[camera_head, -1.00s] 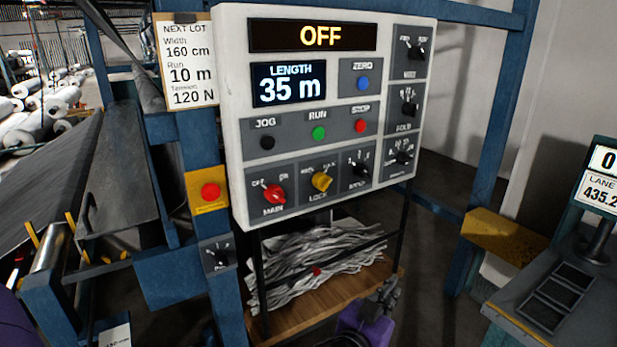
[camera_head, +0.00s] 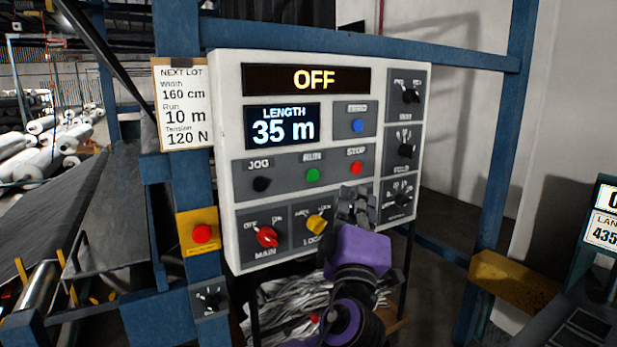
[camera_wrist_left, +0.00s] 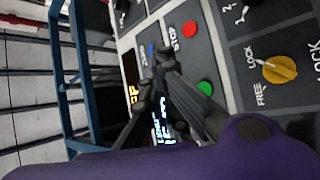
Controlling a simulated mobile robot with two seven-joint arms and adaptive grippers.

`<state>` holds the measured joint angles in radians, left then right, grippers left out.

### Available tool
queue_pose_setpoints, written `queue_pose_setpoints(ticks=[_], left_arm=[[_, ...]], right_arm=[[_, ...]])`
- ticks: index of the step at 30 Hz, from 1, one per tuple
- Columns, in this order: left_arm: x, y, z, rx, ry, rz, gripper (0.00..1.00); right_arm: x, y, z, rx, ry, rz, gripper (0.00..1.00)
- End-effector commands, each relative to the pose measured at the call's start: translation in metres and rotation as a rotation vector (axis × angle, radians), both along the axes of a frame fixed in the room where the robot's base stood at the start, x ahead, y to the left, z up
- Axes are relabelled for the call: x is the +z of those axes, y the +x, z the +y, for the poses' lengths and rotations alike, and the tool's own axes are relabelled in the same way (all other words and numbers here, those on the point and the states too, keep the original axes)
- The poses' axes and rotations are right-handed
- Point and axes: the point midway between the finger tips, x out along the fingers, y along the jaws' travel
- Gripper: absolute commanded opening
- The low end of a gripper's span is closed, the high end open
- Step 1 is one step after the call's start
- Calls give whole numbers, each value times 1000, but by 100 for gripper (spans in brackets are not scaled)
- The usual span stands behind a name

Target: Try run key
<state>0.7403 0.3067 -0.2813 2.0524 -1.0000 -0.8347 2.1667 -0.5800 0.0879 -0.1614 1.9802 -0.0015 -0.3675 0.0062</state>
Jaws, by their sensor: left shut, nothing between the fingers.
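The control panel (camera_head: 228,150) reads OFF on its top display (camera_head: 306,79) and LENGTH 35 m on the lower display (camera_head: 282,126). The green run key (camera_head: 312,175) sits between the black jog key (camera_head: 262,184) and the red stop key (camera_head: 356,168). The green key also shows in the left wrist view (camera_wrist_left: 205,88). The red main knob (camera_head: 267,237) points toward OFF. The yellow lock knob (camera_head: 316,224) appears turned toward LOCK. Contact cannot be told.
A lot card (camera_head: 183,105) hangs left of the panel, reading run 10 m. A red stop button (camera_head: 202,233) on a yellow plate is on the blue post. More black knobs (camera_head: 405,151) line the panel's right side. A yellow block (camera_head: 515,283) stands at right.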

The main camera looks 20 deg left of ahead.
Motion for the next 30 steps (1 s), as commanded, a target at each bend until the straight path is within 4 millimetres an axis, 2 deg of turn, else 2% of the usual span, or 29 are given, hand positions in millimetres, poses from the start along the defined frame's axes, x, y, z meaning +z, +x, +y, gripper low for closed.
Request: queue_pose_setpoints(ticks=[4,17,30], left_arm=[[-1,0,1,-21,-49,-7,0],[-1,3,4,-23,-49,-7,0],[3,37,49,-20,-45,-10,0]], right_arm=[[0,0,1,-2,3,1,0],[1,1,5,-9,11,-1,0],[14,6,8,4,14,-9,0]])
